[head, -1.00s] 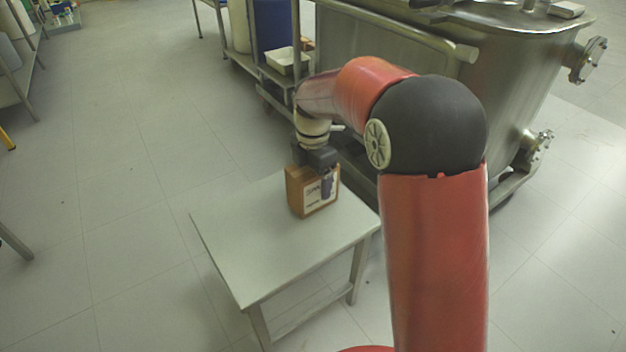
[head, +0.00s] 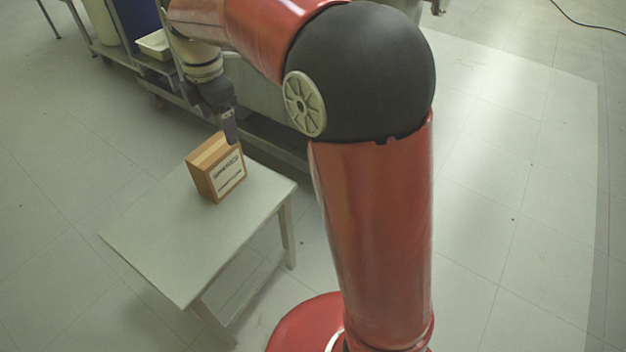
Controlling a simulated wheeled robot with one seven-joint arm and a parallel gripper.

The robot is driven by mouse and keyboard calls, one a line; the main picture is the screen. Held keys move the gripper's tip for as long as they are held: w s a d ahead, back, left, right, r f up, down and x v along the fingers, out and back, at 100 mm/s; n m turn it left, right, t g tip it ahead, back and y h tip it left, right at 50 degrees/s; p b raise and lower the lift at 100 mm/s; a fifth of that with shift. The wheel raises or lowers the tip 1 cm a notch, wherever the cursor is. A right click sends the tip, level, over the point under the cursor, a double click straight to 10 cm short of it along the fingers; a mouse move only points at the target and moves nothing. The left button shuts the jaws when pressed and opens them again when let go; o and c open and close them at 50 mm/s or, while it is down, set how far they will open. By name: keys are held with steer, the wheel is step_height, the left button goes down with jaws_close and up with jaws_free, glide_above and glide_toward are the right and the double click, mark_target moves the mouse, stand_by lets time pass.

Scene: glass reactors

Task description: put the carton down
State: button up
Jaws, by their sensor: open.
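The carton (head: 217,168) is a brown box with a white printed label on its front face. It stands upright on the pale table (head: 165,245), near the table's back edge. My gripper (head: 229,128) is open, above and at the back right of the carton. One dark finger shows just beyond the carton's top edge; the other finger is hard to make out. From this angle I cannot tell whether the finger still touches the carton.
A metal rack with a white tray (head: 154,44) and a blue bin (head: 137,18) stands behind the table. The front and left of the tabletop are bare. Open tiled floor (head: 60,200) lies to the left and right.

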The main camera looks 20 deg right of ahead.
steer(key=s+d+r+m+t, duration=0.3)
steer(key=s+d+m, duration=0.6)
steer(key=s+m, duration=0.4)
steer(key=s+d+f+m+t, duration=0.1)
steer(key=s+d+f+m, duration=0.1)
steer(key=s+m, duration=0.2)
steer(key=s+d+f+m+t, duration=0.1)
steer(key=s+d+f+m, duration=0.1)
steer(key=s+m, duration=0.3)
steer(key=shift+s, duration=1.05)
steer(key=shift+r, duration=0.1)
steer(key=shift+r+p, duration=0.3)
